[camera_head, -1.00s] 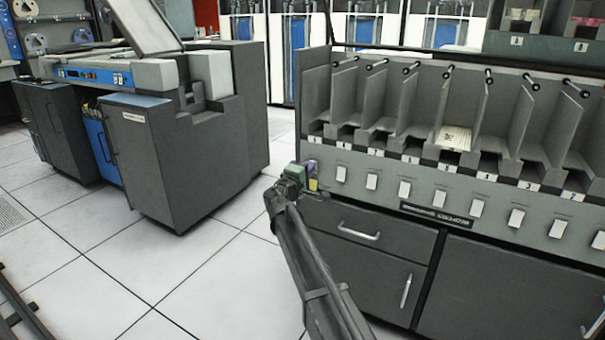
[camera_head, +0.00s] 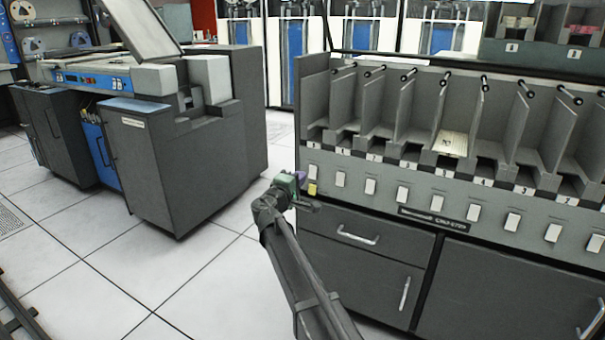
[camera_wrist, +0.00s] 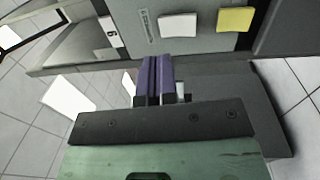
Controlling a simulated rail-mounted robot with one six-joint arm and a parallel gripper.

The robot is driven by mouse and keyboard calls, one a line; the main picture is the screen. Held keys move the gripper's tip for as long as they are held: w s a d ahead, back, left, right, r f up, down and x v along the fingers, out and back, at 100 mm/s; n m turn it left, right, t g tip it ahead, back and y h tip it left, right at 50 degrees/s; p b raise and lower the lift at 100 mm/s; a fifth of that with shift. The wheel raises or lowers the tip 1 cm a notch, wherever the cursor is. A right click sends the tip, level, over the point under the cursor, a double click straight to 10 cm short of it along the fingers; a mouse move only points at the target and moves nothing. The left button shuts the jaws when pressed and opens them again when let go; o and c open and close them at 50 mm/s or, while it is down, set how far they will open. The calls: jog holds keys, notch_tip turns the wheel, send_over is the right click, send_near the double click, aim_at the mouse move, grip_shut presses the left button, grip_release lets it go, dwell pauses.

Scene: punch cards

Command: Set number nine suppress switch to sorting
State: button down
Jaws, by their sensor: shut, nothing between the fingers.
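The card sorter's grey front panel carries a row of white switches below the pockets. The leftmost white switch (camera_head: 313,171) is above a yellow button (camera_head: 312,188). In the wrist view, this white switch (camera_wrist: 178,26) and the yellow button (camera_wrist: 235,19) are side by side, with a small number label (camera_wrist: 113,32), seemingly a 9, to the left. Which way the switch is tilted is unclear. My gripper (camera_head: 301,177) has purple fingers, shut and empty, at the panel's left end. In the wrist view, the fingers (camera_wrist: 155,66) are just below the white switch, seemingly apart from it.
Other white switches, such as the neighbouring one (camera_head: 340,179), run rightward along the panel. Cards (camera_head: 454,143) lie in a middle pocket. A drawer (camera_head: 358,236) is under the panel. Another grey machine (camera_head: 200,150) stands left, with open tiled floor between.

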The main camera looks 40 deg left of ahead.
jog(key=s+d+r, duration=0.1)
jog(key=s, duration=0.7)
jog(key=shift+s+d+p, duration=0.15)
jog(key=shift+s+p, duration=0.1)
jog(key=shift+p, duration=0.15)
jog(key=d+f+m+g+h+p, duration=0.1)
jog(key=d+f+m+g+h, duration=0.2)
jog(key=d, duration=0.8)
jog(key=d+f+m+g+h, duration=0.1)
jog(key=d+f+m+g, duration=0.4)
jog(key=d, duration=0.6)
jog(key=d+f+m+g+h+p, duration=0.1)
jog(key=d+f+m+g+h, duration=0.25)
jog(key=d, duration=0.85)
jog(key=s+d+m+g+y+p, duration=0.1)
jog(key=s+d+m+g+y, duration=0.15)
jog(key=d, duration=0.95)
jog(key=s+d+m+g+y+p, duration=0.1)
jog(key=s+d+m+g+p, duration=0.2)
jog(key=d, duration=0.9)
jog(key=s+d+m+g+y, duration=0.1)
jog(key=s+d+m+g, duration=0.2)
jog(key=d, duration=0.9)
notch_tip(320, 180, up, 36)
jog(key=t+p, duration=0.1)
jog(key=p, duration=3.6)
jog(key=shift+s+a+r, duration=0.2)
jog(key=shift+s+a, duration=0.15)
jog(key=shift+s, duration=0.1)
